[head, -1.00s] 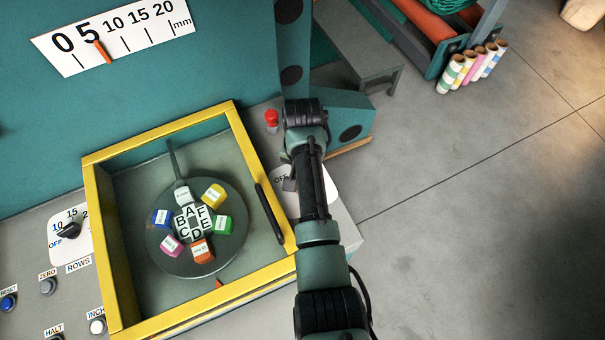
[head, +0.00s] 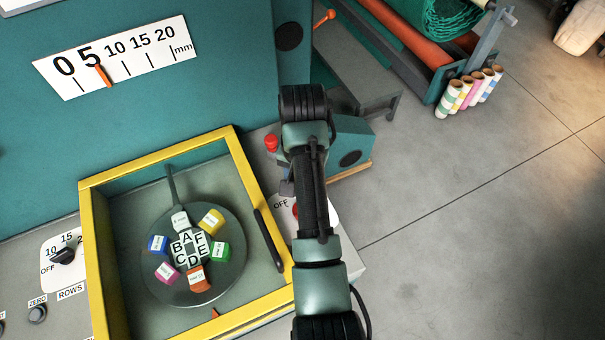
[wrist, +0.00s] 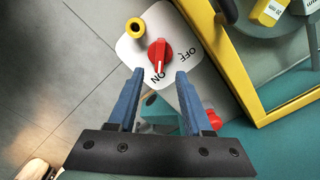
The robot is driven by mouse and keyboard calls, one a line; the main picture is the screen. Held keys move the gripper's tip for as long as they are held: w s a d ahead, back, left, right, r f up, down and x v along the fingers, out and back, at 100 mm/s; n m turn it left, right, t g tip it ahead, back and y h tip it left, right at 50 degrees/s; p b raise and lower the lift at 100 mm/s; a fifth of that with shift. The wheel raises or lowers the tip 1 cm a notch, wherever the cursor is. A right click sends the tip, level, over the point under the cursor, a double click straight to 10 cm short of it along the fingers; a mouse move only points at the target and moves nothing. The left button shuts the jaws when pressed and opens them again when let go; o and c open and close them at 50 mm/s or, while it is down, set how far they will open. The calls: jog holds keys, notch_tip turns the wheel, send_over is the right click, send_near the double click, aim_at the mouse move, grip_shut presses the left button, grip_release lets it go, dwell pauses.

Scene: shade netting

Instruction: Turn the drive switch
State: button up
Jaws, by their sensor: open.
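The drive switch, a red knob (wrist: 158,54), sits on a white plate (wrist: 125,48) marked OFF and ON in the wrist view. In the head view my arm hides most of the plate (head: 323,205); the OFF mark and a red sliver show.
A yellow-framed bay (head: 240,160) with a round turntable (head: 231,276) and coloured blocks lies left of the switch. A red button (head: 271,143) stands behind it. A ROWS dial (head: 63,256) is at far left.

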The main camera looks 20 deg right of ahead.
notch_tip(320, 180, up, 5)
jog(key=p, duration=0.3)
jog(key=shift+r, duration=0.1)
dwell(0.4)
jog(key=w+a+r+n+t+h+b, duration=0.2)
jog(key=w+a+r+n+t+b, duration=0.15)
jog(key=w+r+t, duration=0.7)
notch_tip(320, 180, up, 14)
jog(key=w+a+n+t+b, duration=0.1)
jog(key=w+a+t+b, duration=0.1)
jog(key=w+a+t, duration=0.15)
jog(key=s+a+r+n+t+y+b, duration=0.1)
jog(key=s+a+r+n+t, duration=0.1)
jog(key=s+r+t, duration=0.4)
jog(key=s+a+r+n+t+y+b, duration=0.1)
jog(key=s+a+r+t, duration=0.4)
jog(key=s+r, duration=0.8)
notch_tip(320, 180, up, 6)
jog(key=shift+s+f+n+t+b, duration=0.2)
jog(key=shift+n+t+b, duration=0.5)
jog(key=shift+t, duration=0.5)
